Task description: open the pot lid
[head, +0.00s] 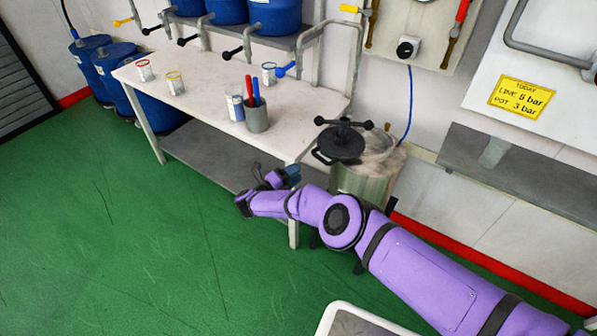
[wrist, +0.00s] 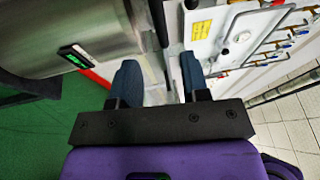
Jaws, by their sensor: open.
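The metal pot (head: 362,182) stands at the right end of the white table. Its black lid (head: 340,146), with a dark cross-bar handle (head: 345,123) on top, shows at the left of the pot's top; I cannot tell whether it is seated or shifted aside. In the wrist view the pot's steel side (wrist: 95,30) fills the upper left, with a small green display on it. My gripper (head: 290,174) is low, left of the pot. In the wrist view my gripper (wrist: 160,78) is open, its blue fingers apart and nothing between them.
The white table (head: 205,110) holds several small tins and a grey cup (head: 257,117) with red and blue sticks. Blue drums (head: 115,68) stand at the left. A yellow sign (head: 522,97) and a grey shelf (head: 520,172) are at the right. Green floor is clear at left.

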